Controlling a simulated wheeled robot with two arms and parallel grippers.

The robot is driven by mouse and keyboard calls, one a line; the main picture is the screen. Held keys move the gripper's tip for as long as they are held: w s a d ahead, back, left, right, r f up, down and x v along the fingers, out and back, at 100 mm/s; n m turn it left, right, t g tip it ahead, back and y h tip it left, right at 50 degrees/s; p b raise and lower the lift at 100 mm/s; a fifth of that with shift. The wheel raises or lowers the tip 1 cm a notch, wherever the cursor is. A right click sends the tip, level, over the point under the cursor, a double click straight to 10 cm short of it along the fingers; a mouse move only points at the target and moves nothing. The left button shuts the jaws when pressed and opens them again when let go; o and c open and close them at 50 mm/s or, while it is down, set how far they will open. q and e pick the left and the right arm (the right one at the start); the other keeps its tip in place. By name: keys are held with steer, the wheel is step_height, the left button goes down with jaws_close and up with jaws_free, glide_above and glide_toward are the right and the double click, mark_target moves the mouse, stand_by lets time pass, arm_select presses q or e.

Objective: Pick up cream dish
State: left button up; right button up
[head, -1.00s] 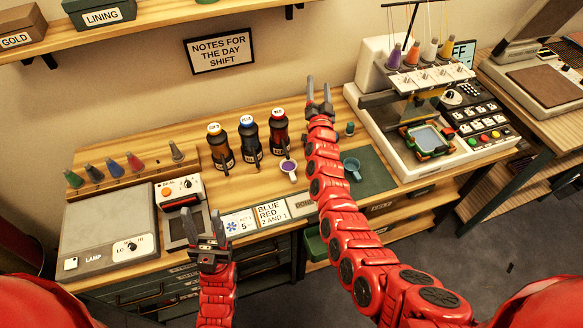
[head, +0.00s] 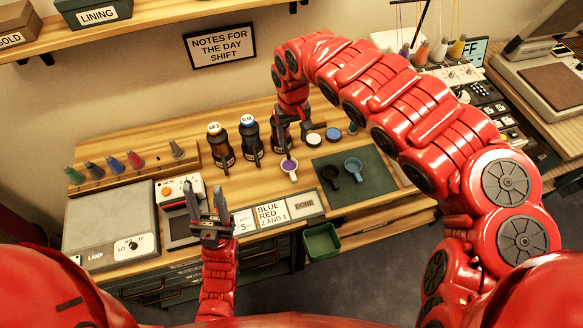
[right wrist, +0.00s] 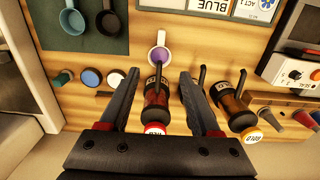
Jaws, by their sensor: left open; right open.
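The cream dish (head: 289,172) is a small pale handled cup with purple contents, upright on the wooden table in front of the bottles. In the right wrist view the dish (right wrist: 160,55) lies just beyond and between the fingertips, not touched. My right gripper (head: 293,142) is open, pointing down behind the dish. In the right wrist view its fingers (right wrist: 157,75) stand on either side of the red-capped bottle (right wrist: 156,105), which lies between them in the picture; contact cannot be told. My left gripper (head: 206,190) is open and empty at the table's front edge.
A gold-labelled bottle (head: 220,146) and a blue-capped bottle (head: 250,138) stand left of my right gripper. A black cup (head: 330,176) and a blue cup (head: 353,169) stand on the green mat (head: 372,186). Two small round lids (head: 313,140) lie behind the mat.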

step_height(320, 180, down, 6)
steer(key=b, duration=0.2)
steer(key=p, duration=0.1)
glide_above(292, 172)
step_height(292, 172, down, 5)
steer(key=shift+f, duration=0.5)
steer(key=shift+f+p, duration=0.75)
steer(key=shift+f, duration=0.1)
step_height(292, 172, down, 2)
steer(key=shift+s+a+p, duration=0.1)
steer(key=shift+p, duration=0.2)
steer(key=shift+f, duration=0.8)
jaws_close()
